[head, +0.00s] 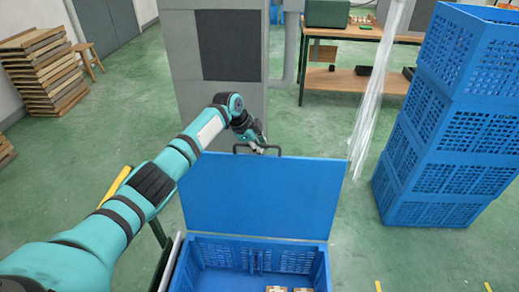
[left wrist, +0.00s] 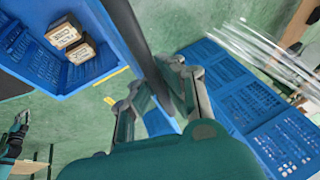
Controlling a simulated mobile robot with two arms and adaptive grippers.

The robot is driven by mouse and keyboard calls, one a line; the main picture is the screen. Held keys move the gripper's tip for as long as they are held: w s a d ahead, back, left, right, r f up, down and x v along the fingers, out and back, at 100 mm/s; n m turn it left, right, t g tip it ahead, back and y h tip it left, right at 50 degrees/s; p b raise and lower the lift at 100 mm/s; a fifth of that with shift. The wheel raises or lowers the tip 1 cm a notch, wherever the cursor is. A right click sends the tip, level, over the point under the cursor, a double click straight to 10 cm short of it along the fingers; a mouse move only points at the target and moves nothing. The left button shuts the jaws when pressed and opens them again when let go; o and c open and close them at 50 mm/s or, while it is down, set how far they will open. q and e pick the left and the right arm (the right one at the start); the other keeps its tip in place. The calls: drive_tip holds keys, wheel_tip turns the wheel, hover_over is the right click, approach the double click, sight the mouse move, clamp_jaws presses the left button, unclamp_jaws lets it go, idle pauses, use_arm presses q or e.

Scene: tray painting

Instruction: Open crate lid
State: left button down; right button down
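The blue crate (head: 319,268) stands at the bottom middle of the head view. Its flat blue lid (head: 260,198) is raised and stands upright at the crate's far side. A dark handle (head: 277,149) sticks up from the lid's top edge. My left gripper (head: 259,147) is at this handle. In the left wrist view its fingertips (left wrist: 161,78) lie on either side of the dark handle (left wrist: 155,72), closed in around it. The crate also shows there at the upper left. My right gripper (left wrist: 18,130) seems to show at the left edge of that view, too small to judge.
Small labelled boxes (head: 276,289) lie inside the crate. A tall stack of blue crates (head: 435,150) stands at right, beside a hanging clear plastic sheet (head: 372,100). A grey column (head: 190,75) stands behind the lid. Green floor is free between lid and stack.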

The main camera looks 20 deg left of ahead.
use_arm(q)
drive_tip(key=c, duration=2)
unclamp_jaws()
drive_tip(key=shift+w+d+r, duration=0.15)
drive_tip(key=shift+w+r, duration=0.1)
drive_tip(key=shift+r, duration=0.3)
drive_tip(key=o, duration=0.6)
drive_tip(key=shift+s, duration=0.25)
drive_tip(key=shift+f, duration=0.15)
drive_tip(key=v, duration=1.2)
use_arm(e)
drive_tip(key=shift+s+d, duration=0.1)
drive_tip(key=shift+s, duration=0.2)
